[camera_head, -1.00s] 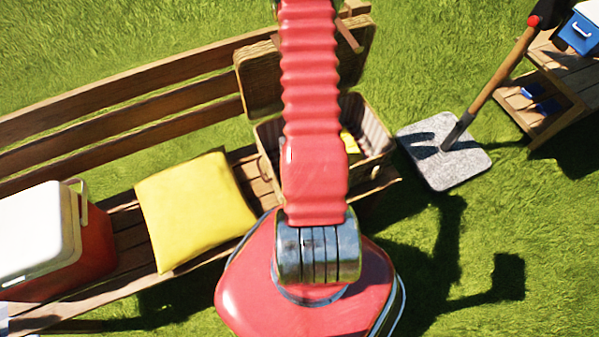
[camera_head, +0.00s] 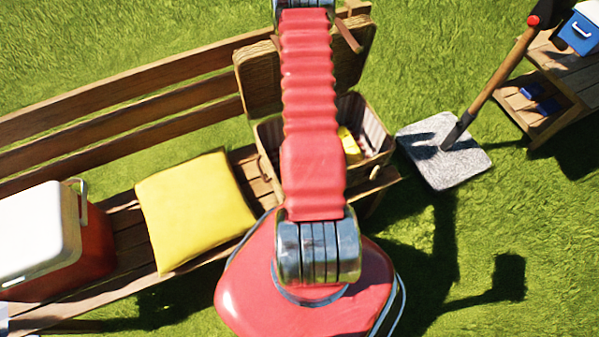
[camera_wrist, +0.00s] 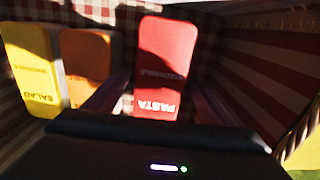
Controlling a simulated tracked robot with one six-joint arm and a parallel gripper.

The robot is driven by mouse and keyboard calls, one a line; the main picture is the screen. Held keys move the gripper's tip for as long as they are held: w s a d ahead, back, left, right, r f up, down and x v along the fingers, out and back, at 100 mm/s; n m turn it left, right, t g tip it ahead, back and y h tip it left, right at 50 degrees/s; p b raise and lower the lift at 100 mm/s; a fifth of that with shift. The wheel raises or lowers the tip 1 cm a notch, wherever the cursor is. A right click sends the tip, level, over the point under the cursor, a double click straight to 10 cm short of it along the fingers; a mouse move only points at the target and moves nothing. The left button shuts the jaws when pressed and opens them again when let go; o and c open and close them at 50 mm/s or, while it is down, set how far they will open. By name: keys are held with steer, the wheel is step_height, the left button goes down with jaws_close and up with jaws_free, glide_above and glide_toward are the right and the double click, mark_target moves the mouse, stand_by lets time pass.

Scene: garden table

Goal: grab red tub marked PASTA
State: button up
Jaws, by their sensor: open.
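The red tub marked PASTA (camera_wrist: 164,70) stands in the middle of the wrist view, inside a checked-lined basket. My gripper (camera_wrist: 118,96) is open, and its dark body fills the bottom of the wrist view. One finger shows just left of the red tub and another faint edge shows to its right. I cannot tell how deep the fingers reach along the tub. In the head view the open basket (camera_head: 268,135) sits on the bench, partly hidden behind my red arm; the red tub and my gripper are hidden there.
Left of the red tub stand an orange tub (camera_wrist: 86,66) and a yellow tub marked SALAD (camera_wrist: 30,68). The basket's striped wall (camera_wrist: 250,70) is to the right. On the bench (camera_head: 130,235) are a yellow cushion (camera_head: 193,208) and a cooler (camera_head: 40,240).

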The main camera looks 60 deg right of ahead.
steer(key=shift+c, duration=0.6)
steer(key=c, duration=1.5)
steer(key=shift+r, duration=0.1)
steer(key=shift+r, duration=4.95)
